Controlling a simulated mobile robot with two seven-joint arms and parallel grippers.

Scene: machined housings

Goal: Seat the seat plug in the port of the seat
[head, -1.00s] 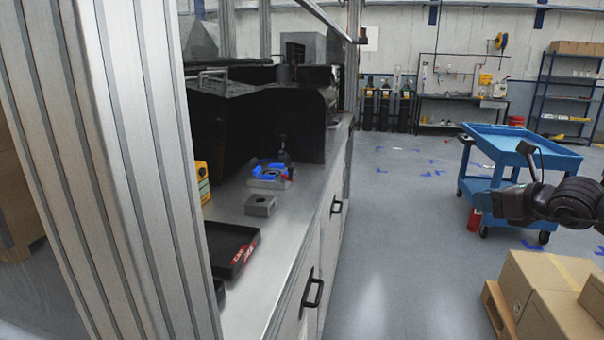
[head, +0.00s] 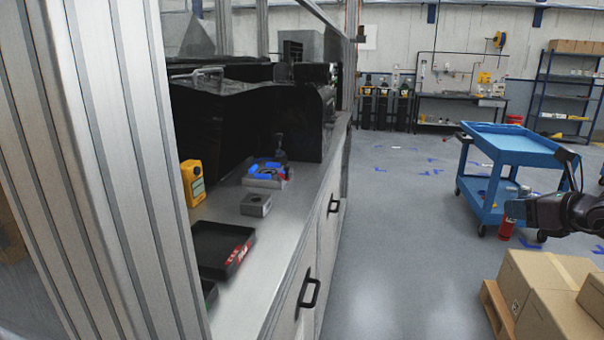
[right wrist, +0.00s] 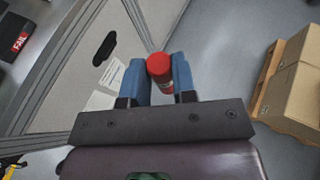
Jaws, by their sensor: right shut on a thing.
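My right gripper (head: 511,209) is out over the floor at the right, in front of the blue cart. It is shut on a red cylinder (head: 505,229), which I take for the seat plug. The cylinder hangs just below the fingers; in the right wrist view its red round end (right wrist: 159,65) shows between the blue fingers. On the bench, a grey block with a round hole on top (head: 256,205) stands near the front edge. Behind it is a metal fixture with blue parts (head: 265,182). I cannot tell which of these is the seat. My left gripper is out of view.
A black tray with red lettering (head: 224,249) and a yellow device (head: 193,182) are on the bench. A silver frame post (head: 110,170) blocks the left. Cardboard boxes (head: 545,290) on a pallet stand at lower right, the blue cart (head: 520,145) behind. The aisle floor between is clear.

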